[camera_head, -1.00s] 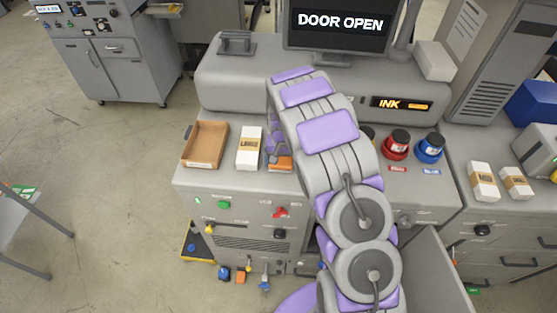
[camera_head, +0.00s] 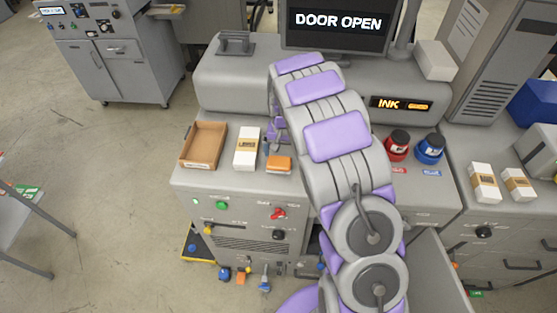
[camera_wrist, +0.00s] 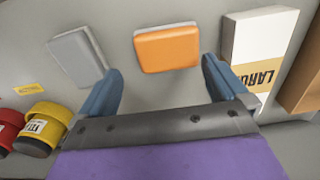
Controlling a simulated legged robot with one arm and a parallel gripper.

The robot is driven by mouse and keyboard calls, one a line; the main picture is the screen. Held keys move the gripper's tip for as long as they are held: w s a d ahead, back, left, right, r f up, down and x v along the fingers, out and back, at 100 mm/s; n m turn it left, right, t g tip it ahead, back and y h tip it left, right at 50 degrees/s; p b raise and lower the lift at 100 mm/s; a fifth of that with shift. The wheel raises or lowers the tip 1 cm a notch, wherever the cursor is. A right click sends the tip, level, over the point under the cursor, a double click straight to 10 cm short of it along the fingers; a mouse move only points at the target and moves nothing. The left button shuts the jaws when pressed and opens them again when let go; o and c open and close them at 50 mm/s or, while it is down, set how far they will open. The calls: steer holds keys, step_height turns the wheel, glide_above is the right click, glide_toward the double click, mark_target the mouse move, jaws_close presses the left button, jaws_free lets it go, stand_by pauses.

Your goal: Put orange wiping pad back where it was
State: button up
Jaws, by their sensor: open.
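The orange wiping pad (camera_head: 279,163) lies on the grey machine top, just right of a white labelled box. In the wrist view the orange pad (camera_wrist: 167,49) lies flat beyond and between my fingertips, with a pale edge along its far side. My gripper (camera_wrist: 160,85) is open and empty, its two blue fingers spread wider than the pad and apart from it. In the head view my arm hides most of my gripper. A grey pad (camera_wrist: 78,56) lies left of the orange one, close to my left finger.
The white labelled box (camera_head: 247,148) stands beside a brown tray (camera_head: 205,145); the box is close to my right finger in the wrist view. Red (camera_head: 397,146) and blue (camera_head: 430,149) ink pots stand right of my arm. A yellow pot (camera_wrist: 42,127) shows at the wrist view's left.

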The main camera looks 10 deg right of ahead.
mark_target(283, 161)
step_height(283, 161, up, 4)
steer(key=shift+d+f, duration=0.15)
steer(key=shift+f, duration=0.1)
steer(key=s+r, duration=1.3)
steer(key=s, duration=0.3)
steer(key=s+a+r+n+g, duration=0.1)
steer(key=s+a+n, duration=0.1)
steer(key=s, duration=2.4)
steer(key=shift+r+n+g, duration=0.2)
steer(key=shift+n+g, duration=0.2)
steer(key=shift+n, duration=0.4)
